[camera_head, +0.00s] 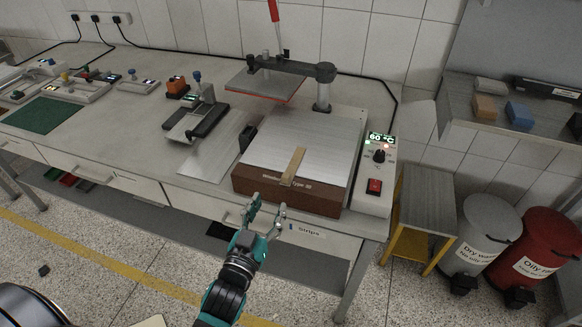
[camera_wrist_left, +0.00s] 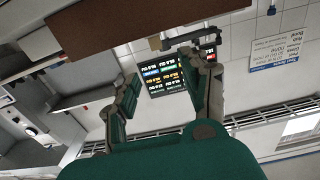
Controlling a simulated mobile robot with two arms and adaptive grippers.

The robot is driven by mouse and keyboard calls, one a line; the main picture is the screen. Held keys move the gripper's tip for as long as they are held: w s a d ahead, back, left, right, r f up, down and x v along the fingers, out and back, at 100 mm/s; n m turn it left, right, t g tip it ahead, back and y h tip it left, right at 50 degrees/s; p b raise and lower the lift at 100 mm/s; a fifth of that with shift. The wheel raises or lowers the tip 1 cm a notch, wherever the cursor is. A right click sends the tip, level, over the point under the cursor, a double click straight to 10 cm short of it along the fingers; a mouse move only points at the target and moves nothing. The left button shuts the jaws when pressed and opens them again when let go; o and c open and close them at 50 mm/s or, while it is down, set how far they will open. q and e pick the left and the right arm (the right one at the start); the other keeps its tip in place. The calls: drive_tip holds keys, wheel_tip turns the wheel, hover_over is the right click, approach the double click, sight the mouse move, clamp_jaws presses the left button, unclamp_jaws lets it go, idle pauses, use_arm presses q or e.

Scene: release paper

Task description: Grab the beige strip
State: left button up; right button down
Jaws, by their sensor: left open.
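The beige strip (camera_head: 293,166) is a narrow flat piece lying at the front of the grey metal plate (camera_head: 320,140). Its near end reaches over the front edge of the brown block (camera_head: 272,187) under the plate. My left gripper (camera_head: 268,205) is open and empty, in front of and below the strip, apart from it. In the left wrist view, the open fingers (camera_wrist_left: 163,66) have nothing between them that I can see held. My right gripper is not in view.
A heated press with a raised upper plate (camera_head: 266,85) stands behind the strip. A control box (camera_head: 375,175) reading 60 °C is at its right. A drawer labelled "Strips" (camera_head: 309,231) is below. A black-and-grey device (camera_head: 197,118) stands left. Two bins (camera_head: 484,236) are right.

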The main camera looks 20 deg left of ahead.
sight(287, 175)
use_arm(q)
drive_tip(key=w+p, duration=0.1)
drive_tip(key=w, duration=0.6)
drive_tip(key=shift+w, duration=0.15)
drive_tip(key=w, duration=0.2)
drive_tip(key=w+p, duration=0.1)
drive_tip(key=w, duration=0.1)
drive_tip(key=shift+w+d+f+p, duration=0.15)
drive_tip(key=shift+w+f+p, duration=0.05)
drive_tip(key=shift+w+p, duration=0.15)
drive_tip(key=shift+w+f, duration=0.1)
drive_tip(key=shift+w, duration=0.3)
drive_tip(key=shift+s, duration=0.1)
clamp_jaws()
